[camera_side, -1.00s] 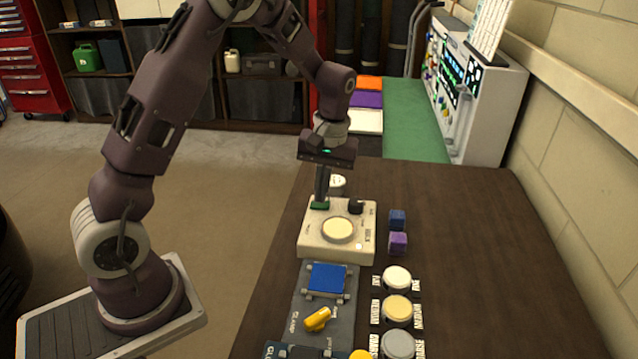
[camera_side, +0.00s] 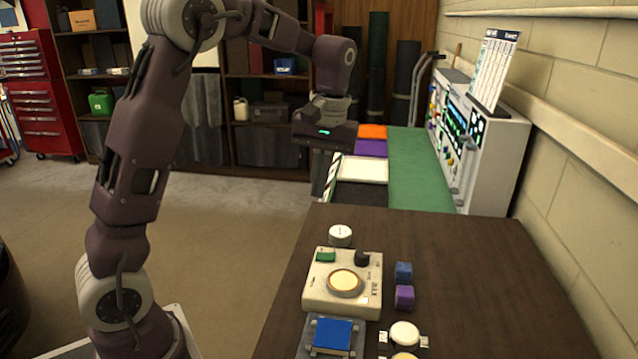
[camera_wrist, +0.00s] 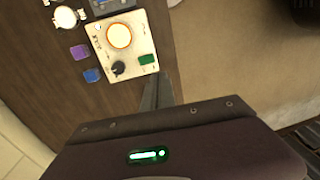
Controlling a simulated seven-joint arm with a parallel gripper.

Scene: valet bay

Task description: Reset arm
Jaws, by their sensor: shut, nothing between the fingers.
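My gripper (camera_side: 320,182) is raised above the far end of the dark table, pointing down, clear of the control box. Its fingers are together and empty; they also show in the wrist view (camera_wrist: 158,88), but they are dark and hard to make out in the side view. The cream control box (camera_side: 341,283) stands on the table with a green switch (camera_side: 326,256), a black knob (camera_side: 362,258) and a round cream button (camera_side: 345,282). The box also shows in the wrist view (camera_wrist: 120,45), ahead of my fingers.
A white round piece (camera_side: 340,235) sits behind the box. A blue cube (camera_side: 403,271) and a purple cube (camera_side: 404,297) lie to its right. A blue pad (camera_side: 333,333) and round buttons (camera_side: 405,334) are nearer. The dark table (camera_side: 480,270) is clear on the right.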

